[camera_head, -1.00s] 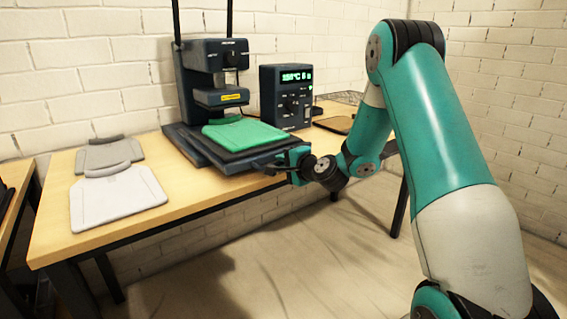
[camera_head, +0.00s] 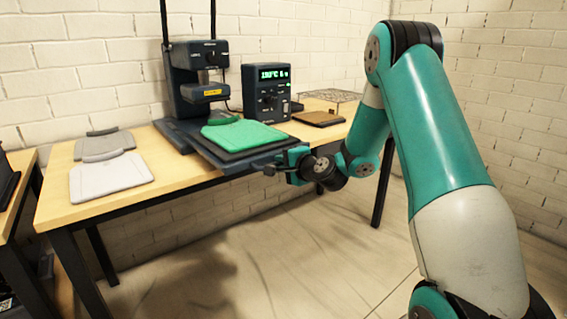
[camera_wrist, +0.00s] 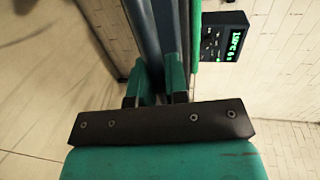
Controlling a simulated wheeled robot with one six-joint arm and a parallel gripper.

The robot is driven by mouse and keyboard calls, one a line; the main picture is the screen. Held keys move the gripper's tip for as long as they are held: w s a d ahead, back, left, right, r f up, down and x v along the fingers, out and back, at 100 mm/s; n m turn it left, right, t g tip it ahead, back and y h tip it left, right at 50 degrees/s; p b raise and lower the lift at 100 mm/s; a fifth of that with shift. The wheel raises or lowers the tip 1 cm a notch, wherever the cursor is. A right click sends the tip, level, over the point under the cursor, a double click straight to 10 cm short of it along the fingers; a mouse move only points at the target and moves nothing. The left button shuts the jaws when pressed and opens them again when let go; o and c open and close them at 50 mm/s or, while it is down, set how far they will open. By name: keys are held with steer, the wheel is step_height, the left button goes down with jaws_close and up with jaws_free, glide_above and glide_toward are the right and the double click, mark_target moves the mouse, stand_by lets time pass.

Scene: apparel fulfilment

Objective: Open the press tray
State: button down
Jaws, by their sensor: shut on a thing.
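The heat press (camera_head: 195,100) stands at the back of the table with its upper head (camera_head: 205,93) raised. Its dark press tray (camera_head: 215,160) is out toward the front of the table, clear of the head, with a green garment (camera_head: 245,135) lying on it. My gripper (camera_head: 275,168) is shut on the front right part of the tray; its fingers hide the exact grip spot. In the wrist view my gripper (camera_wrist: 157,88) has its two teal fingers on either side of the long dark tray part (camera_wrist: 170,35).
A control box (camera_head: 266,92) with a lit green display stands right of the press. Two grey folded garments (camera_head: 110,176) lie at the table's left. A brown pad (camera_head: 318,118) and a wire rack (camera_head: 331,95) are at the right. The floor in front is clear.

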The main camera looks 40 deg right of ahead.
steer(key=c, duration=1.1)
jaws_free()
steer(key=shift+c, duration=0.2)
steer(key=b+v, duration=1.2)
steer(key=v, duration=0.5)
steer(key=shift+s, duration=0.2)
